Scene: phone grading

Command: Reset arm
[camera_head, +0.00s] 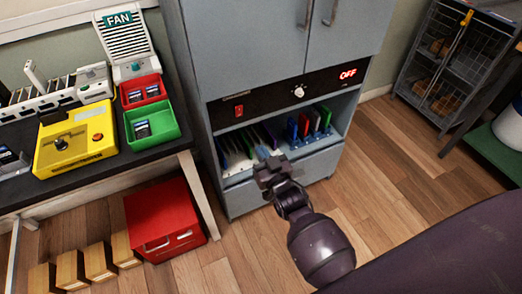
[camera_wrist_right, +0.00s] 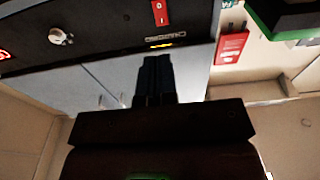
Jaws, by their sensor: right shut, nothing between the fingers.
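My right gripper (camera_head: 263,154) is in front of the open shelf of the grey cabinet (camera_head: 262,45), with its arm coming up from the lower right. In the right wrist view its dark fingers (camera_wrist_right: 153,80) are together with nothing between them. They point toward the cabinet's black control panel (camera_wrist_right: 110,40). My left gripper is in neither view.
The cabinet shelf holds several upright phones or slabs (camera_head: 305,124). A red OFF display (camera_head: 348,74) and a knob (camera_head: 299,91) are above it. Left, a table carries a yellow device (camera_head: 75,140), a red bin (camera_head: 142,90) and a green bin (camera_head: 152,124). A red box (camera_head: 165,220) stands on the floor.

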